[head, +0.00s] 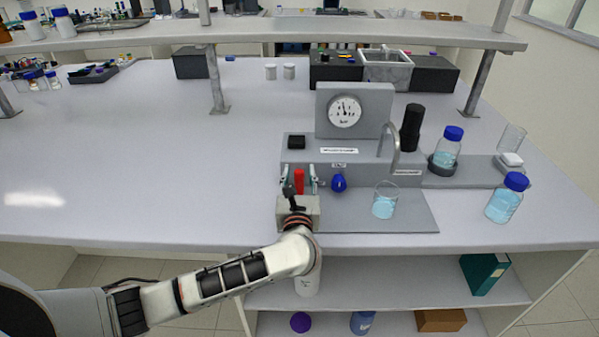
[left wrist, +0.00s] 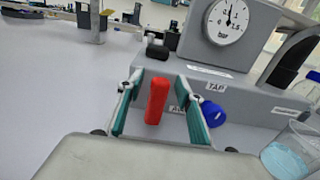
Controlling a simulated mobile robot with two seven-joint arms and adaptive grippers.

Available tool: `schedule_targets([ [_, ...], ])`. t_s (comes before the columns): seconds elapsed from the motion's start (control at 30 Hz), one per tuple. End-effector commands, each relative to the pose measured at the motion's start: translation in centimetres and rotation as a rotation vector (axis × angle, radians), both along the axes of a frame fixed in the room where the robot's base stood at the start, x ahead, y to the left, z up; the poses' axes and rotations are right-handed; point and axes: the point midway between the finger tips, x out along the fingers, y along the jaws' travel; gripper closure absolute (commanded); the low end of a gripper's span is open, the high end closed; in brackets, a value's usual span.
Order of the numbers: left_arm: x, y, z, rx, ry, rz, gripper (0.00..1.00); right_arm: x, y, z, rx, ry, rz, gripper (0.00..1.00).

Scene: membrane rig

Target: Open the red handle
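The red handle (head: 299,181) stands upright at the front of the grey membrane rig (head: 350,167). It also shows in the left wrist view (left wrist: 157,101), between the two fingers of my left gripper (left wrist: 160,108). The teal-padded fingers are spread, with a gap visible on each side of the handle. In the head view my left gripper (head: 312,182) reaches the rig from the front. The base of the handle is partly hidden by my gripper. My right gripper is in neither view.
Right of the handle are a blue knob (head: 338,183), a beaker of blue liquid (head: 384,205) and a curved metal spout (head: 394,145). A pressure gauge (head: 345,111) stands behind. Blue-capped bottles (head: 505,203) stand further right. The bench left of the rig is clear.

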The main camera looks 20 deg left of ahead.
Motion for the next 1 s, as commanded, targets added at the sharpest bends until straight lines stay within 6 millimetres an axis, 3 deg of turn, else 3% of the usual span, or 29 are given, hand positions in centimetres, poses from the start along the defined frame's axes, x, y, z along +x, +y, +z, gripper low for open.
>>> schedule_targets([
  [0.3,0.4,0.1,0.0,0.000,0.000,0.000,0.64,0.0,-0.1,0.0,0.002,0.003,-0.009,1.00],
  [0.47,0.4,0.1,0.0,0.000,0.000,0.000,1.00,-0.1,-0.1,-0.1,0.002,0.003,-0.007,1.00],
  [1.0,0.2,0.5,-0.5,-0.111,-0.032,0.001,1.00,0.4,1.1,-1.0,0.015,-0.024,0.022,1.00],
])
